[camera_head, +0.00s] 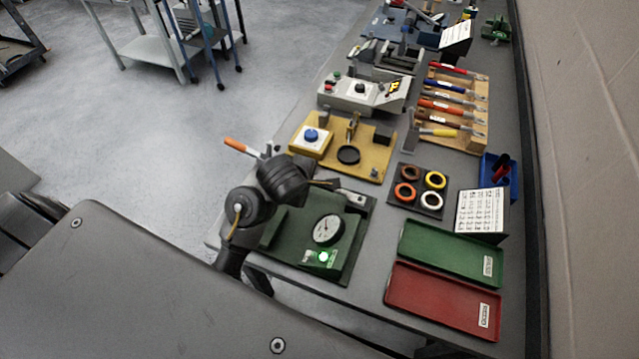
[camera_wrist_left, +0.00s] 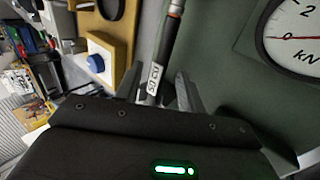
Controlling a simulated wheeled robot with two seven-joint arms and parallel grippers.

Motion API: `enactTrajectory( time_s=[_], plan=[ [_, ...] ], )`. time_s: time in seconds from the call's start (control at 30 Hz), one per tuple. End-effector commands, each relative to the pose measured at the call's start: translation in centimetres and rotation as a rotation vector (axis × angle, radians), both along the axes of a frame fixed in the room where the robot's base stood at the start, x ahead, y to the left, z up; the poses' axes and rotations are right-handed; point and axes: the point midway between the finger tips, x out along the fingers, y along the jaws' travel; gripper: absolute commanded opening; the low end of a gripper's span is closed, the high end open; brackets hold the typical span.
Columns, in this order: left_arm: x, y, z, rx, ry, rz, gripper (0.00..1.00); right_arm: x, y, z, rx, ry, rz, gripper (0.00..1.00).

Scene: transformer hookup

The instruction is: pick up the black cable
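In the left wrist view, a black cable (camera_wrist_left: 166,45) with a white printed label and an orange-red band near the top runs down between the fingers of my left gripper (camera_wrist_left: 158,92). The fingers are apart, one on each side of the cable, with a visible gap on the right side. In the head view, my left gripper (camera_head: 318,184) is over the far side of the green tester base, and my wrist largely hides the cable there. My right gripper is not in view.
The green tester with a round gauge (camera_head: 328,230) is beside my left gripper. A yellow board (camera_head: 374,166) with a blue button lies just behind. Green (camera_head: 450,250) and red (camera_head: 440,298) trays are at right, near a mat of tape rolls (camera_head: 419,207).

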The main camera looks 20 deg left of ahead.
Motion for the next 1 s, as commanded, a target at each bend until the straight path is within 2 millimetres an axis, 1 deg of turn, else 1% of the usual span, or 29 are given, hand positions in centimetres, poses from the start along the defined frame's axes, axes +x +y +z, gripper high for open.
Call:
enactTrajectory(
  time_s=[0.1,0.4,0.77,0.87,0.97,1.0],
  plan=[
    [0.0,0.0,0.0,0.0,0.0,0.0,0.38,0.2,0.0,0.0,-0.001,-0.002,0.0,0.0],
    [0.0,0.0,0.0,0.001,0.0,0.0,0.0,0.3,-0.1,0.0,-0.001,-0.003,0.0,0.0],
    [0.0,0.0,0.2,0.001,-0.001,-0.001,0.0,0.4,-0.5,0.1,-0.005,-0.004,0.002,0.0],
    [0.0,0.0,1.0,0.001,-0.001,-0.001,0.0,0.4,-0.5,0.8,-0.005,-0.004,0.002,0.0],
    [0.0,-0.1,2.7,0.001,-0.002,-0.002,0.0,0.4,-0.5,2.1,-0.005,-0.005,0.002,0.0],
    [0.1,-0.1,3.7,0.001,-0.002,-0.003,0.0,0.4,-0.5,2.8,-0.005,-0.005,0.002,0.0]
  ],
)
